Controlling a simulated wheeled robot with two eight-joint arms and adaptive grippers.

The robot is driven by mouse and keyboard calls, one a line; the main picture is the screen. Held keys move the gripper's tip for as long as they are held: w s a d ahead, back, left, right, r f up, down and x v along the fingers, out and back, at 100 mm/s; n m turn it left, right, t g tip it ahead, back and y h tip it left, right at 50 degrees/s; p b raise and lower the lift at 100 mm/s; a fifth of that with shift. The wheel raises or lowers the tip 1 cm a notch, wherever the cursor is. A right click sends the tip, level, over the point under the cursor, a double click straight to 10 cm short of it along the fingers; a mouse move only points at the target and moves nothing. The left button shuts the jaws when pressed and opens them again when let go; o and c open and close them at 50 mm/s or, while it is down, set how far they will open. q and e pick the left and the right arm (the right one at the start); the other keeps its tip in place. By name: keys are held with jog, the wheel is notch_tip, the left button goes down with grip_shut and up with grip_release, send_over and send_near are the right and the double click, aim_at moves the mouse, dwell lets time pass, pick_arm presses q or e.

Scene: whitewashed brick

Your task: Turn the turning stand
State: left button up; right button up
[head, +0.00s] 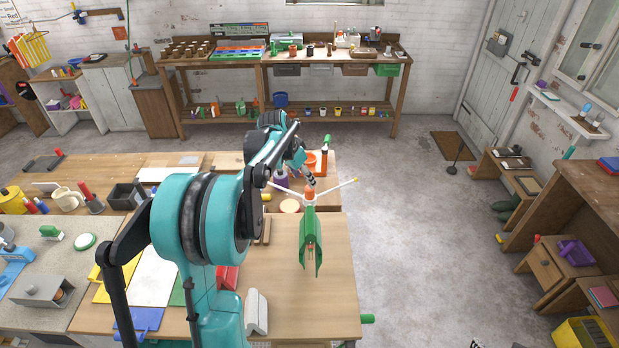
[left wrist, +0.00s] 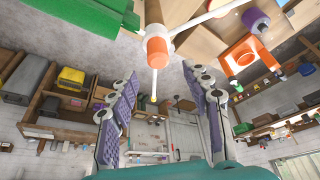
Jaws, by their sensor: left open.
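The turning stand has an orange and white hub (head: 310,196) with thin white arms spreading from it, at the right end of the workbench in the head view. My left gripper (head: 311,181) is just behind the hub. In the left wrist view my gripper (left wrist: 159,79) is open, with a finger on each side of that arm. I cannot tell whether either finger touches it. My right gripper is out of view.
The workbench (head: 300,300) has bare wood at front right. Open floor (head: 410,220) lies to the right.

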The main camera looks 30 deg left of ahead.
pick_arm(q)
jog(key=x, duration=0.6)
jog(key=shift+w+d+f, duration=0.1)
jog(key=shift+w+f, duration=0.05)
jog(key=shift+w+d+f, duration=0.1)
jog(key=shift+f, duration=0.3)
grip_shut()
